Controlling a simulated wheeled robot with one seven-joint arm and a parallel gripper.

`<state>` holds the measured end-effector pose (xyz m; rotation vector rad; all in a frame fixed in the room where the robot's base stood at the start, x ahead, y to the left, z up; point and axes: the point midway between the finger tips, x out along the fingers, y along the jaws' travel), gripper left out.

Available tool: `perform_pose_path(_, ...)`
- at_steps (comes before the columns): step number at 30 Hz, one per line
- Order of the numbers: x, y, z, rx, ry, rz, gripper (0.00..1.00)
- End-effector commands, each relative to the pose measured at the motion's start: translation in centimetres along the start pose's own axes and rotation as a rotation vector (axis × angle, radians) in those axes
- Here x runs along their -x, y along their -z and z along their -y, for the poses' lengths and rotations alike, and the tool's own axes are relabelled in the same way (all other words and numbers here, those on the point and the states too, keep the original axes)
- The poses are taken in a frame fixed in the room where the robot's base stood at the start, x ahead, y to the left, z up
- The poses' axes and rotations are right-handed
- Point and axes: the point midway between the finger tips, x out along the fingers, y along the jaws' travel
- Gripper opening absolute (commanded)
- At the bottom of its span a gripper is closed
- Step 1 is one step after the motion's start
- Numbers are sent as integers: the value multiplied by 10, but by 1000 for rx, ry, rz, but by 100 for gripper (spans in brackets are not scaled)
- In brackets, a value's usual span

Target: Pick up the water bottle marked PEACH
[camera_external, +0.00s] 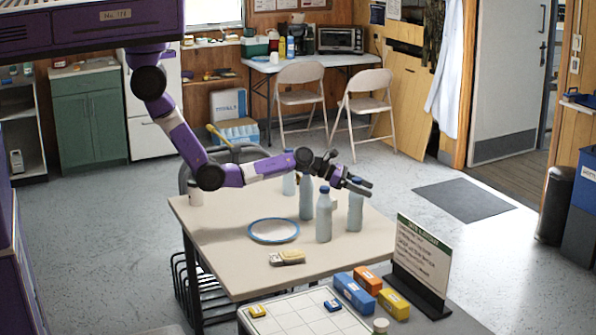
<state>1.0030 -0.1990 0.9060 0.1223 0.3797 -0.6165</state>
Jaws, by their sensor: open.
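Several pale blue-grey bottles with blue caps stand upright on the beige table. One bottle (324,218) is nearest the camera, another bottle (355,212) is to its right, one more bottle (306,200) is behind, and a further bottle (289,184) is at the back left, partly behind my arm. No marking can be read, so I cannot tell which is PEACH. My gripper (368,188) is open and empty, pointing right at cap height by the right-hand bottle. Its fingers overlap that bottle's top in the picture; I cannot tell whether they touch.
A blue-rimmed round plate (273,242) and a small yellow-grey item (287,258) lie on the table (215,235); a cup (195,194) stands at its left edge. In front are a sign (422,256), several small boxes (354,292) and a gridded board (300,318).

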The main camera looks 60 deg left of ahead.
Motion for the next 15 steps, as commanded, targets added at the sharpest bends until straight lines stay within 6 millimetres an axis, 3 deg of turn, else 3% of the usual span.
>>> perform_pose_path(4,0,0,0,0,0,0,58)
perform_pose_path(12,0,0,0,0,0,0,5)
perform_pose_path(13,0,0,0,0,0,0,0)
perform_pose_path(15,0,0,0,0,0,0,0)
